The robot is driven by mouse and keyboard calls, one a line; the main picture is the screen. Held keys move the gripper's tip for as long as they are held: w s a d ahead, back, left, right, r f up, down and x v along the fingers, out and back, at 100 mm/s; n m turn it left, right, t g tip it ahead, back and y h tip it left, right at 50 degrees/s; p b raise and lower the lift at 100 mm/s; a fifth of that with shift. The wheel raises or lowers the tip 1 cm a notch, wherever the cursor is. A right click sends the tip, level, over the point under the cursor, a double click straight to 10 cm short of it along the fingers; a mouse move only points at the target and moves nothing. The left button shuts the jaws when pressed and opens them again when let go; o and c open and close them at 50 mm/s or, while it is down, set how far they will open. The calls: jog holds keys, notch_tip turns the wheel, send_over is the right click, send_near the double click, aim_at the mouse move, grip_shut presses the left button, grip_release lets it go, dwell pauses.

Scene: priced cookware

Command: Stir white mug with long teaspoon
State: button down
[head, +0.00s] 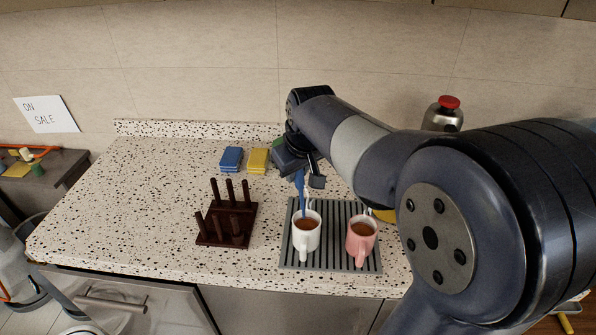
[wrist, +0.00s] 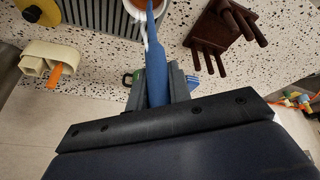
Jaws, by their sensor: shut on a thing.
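The white mug (head: 305,238) stands upright on a grey ribbed mat (head: 289,262), with brown liquid inside. My gripper (head: 304,174) is above and behind the mug, shut on the blue handle of the long teaspoon (head: 301,198). The teaspoon points down, and its lower end reaches the mug's opening; the tip is hidden. In the wrist view the blue handle (wrist: 156,68) runs from between my fingers (wrist: 160,92) up to a cup of brown liquid (wrist: 127,4), cut off by the top edge.
A pink mug (head: 361,240) with brown liquid stands close to the right on the same mat. A dark wooden peg rack (head: 228,224) is to the left. Blue (head: 231,158) and yellow (head: 257,160) sponges lie behind. The left counter is clear. A red-topped metal container (head: 443,113) is behind my arm.

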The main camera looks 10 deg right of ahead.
jog(key=shift+r, duration=0.2)
dwell(0.3)
notch_tip(320, 180, up, 5)
jog(key=p, duration=0.4)
jog(key=shift+f, duration=0.1)
dwell(0.8)
